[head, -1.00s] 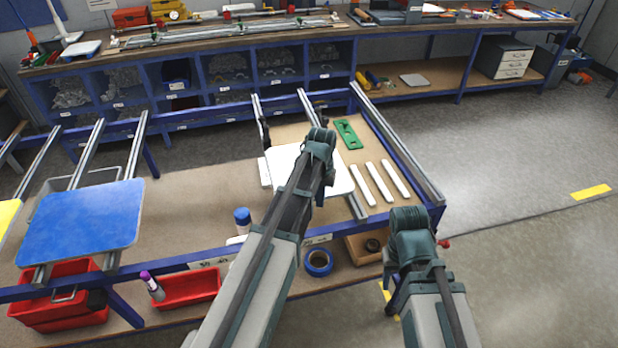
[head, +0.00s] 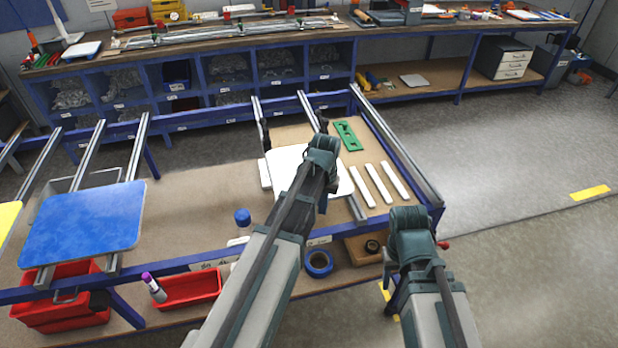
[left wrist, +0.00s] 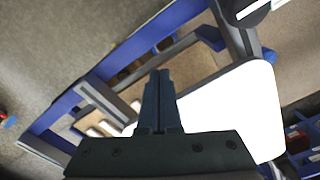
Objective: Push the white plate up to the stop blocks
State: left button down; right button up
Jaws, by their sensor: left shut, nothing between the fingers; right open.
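The white plate (head: 284,165) lies flat across the rails at the right part of the frame bench, partly hidden by my left arm. It also shows in the left wrist view (left wrist: 242,108). Dark blocks on the rails beyond the plate, a left one (head: 264,135) and a right one (head: 323,124), look like the stop blocks; a gap at the plate's far edge is hard to judge. My left gripper (left wrist: 159,78) is shut and empty, fingertips beside the plate's edge; contact cannot be told. My right gripper (head: 394,288) is open, low in front of the bench, its fingers mostly hidden.
A blue plate (head: 82,222) lies on the left rails. Several white strips (head: 378,184) and a green part (head: 347,135) lie right of the white plate. Red bins (head: 190,288) and blue tape (head: 318,263) sit below.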

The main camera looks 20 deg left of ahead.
pick_arm(q)
notch_tip(320, 180, up, 7)
jog(key=p, duration=0.6)
pick_arm(e)
notch_tip(320, 180, up, 7)
